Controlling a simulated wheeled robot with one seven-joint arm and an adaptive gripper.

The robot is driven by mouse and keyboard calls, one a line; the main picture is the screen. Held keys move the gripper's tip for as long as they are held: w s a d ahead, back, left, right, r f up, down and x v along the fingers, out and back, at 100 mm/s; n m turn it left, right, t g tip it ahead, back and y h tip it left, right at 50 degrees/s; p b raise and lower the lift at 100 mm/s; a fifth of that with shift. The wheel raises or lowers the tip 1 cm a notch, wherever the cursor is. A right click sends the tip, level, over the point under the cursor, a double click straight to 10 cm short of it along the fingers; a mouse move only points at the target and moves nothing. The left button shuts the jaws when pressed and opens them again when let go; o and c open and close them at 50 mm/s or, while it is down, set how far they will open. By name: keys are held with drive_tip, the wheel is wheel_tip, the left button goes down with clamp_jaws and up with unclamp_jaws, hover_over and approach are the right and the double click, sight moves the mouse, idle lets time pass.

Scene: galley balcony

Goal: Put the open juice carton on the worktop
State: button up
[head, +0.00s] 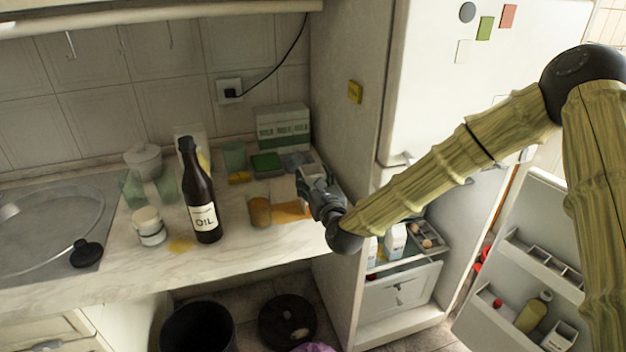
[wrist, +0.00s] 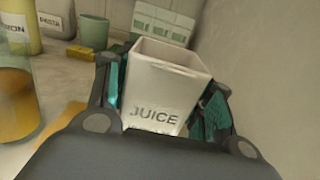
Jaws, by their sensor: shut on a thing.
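The open juice carton (wrist: 160,95) is white with a JUICE label and an open, square top. In the wrist view it sits between the fingers of my gripper (wrist: 163,100), which is shut on it. In the head view my gripper (head: 312,190) is over the right end of the worktop (head: 130,262), beside the fridge-side panel, and mostly hides the carton (head: 309,171). I cannot tell whether the carton's base touches the worktop.
An orange cloth or patch (head: 291,210) lies near my gripper. The fridge door (head: 520,260) is open at the right.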

drive_tip(key=shift+f, duration=0.2)
drive_tip(key=o, duration=1)
drive_tip(key=shift+r, duration=0.1)
drive_tip(key=shift+r, duration=0.15)
drive_tip(key=shift+s+d, duration=0.1)
drive_tip(key=shift+s, duration=0.2)
drive_tip(key=b+v, duration=0.2)
drive_tip(key=v, duration=0.9)
drive_tip(key=shift+s, duration=0.15)
